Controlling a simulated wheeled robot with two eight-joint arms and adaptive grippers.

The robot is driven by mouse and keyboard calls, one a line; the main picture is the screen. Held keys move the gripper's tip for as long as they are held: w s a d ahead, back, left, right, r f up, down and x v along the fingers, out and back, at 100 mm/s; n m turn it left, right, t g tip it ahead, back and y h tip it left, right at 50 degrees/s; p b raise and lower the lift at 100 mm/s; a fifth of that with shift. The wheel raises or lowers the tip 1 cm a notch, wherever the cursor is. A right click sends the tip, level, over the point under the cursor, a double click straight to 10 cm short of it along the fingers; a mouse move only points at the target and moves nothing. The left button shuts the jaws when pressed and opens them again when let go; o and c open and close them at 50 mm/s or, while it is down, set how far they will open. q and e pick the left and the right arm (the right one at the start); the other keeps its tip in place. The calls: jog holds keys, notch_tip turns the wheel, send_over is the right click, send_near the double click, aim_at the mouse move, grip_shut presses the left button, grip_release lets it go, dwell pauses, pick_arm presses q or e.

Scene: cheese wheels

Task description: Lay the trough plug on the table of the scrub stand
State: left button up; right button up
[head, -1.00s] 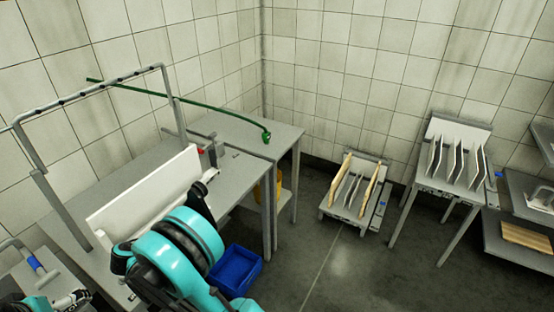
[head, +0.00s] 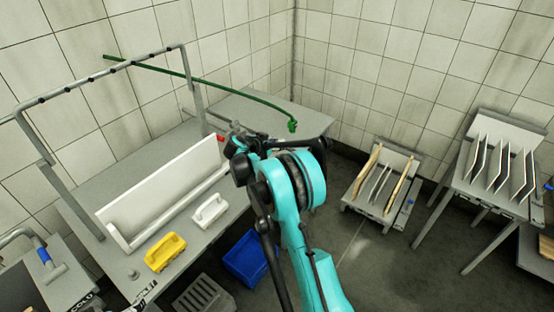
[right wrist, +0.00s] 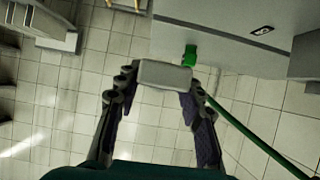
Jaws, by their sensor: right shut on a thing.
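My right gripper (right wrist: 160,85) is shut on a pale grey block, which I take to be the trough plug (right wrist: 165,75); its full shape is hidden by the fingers. In the head view my right gripper (head: 236,145) is at the right end of the scrub stand, and the held thing cannot be made out there. The scrub stand's grey table (head: 195,238) carries a long white trough-like piece with an upright back (head: 165,188). A yellow brush (head: 165,252) and a white brush (head: 210,210) lie in front of it. My left gripper is not in view.
A green hose (head: 215,86) hangs over the tables, its nozzle (head: 292,126) at the back right. A pipe frame (head: 105,67) stands behind the stand. A blue crate (head: 245,258) and a grey slatted crate (head: 203,293) sit below. Board racks (head: 380,190) stand right.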

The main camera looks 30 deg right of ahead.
jog(key=shift+w+d, duration=0.2)
jog(key=shift+d, duration=0.15)
notch_tip(320, 180, down, 10)
jog(key=b, duration=0.4)
jog(key=shift+d, duration=0.1)
jog(key=shift+r, duration=0.2)
jog(key=o, duration=1.2)
jog(key=shift+f, duration=0.15)
jog(key=shift+c, duration=0.2)
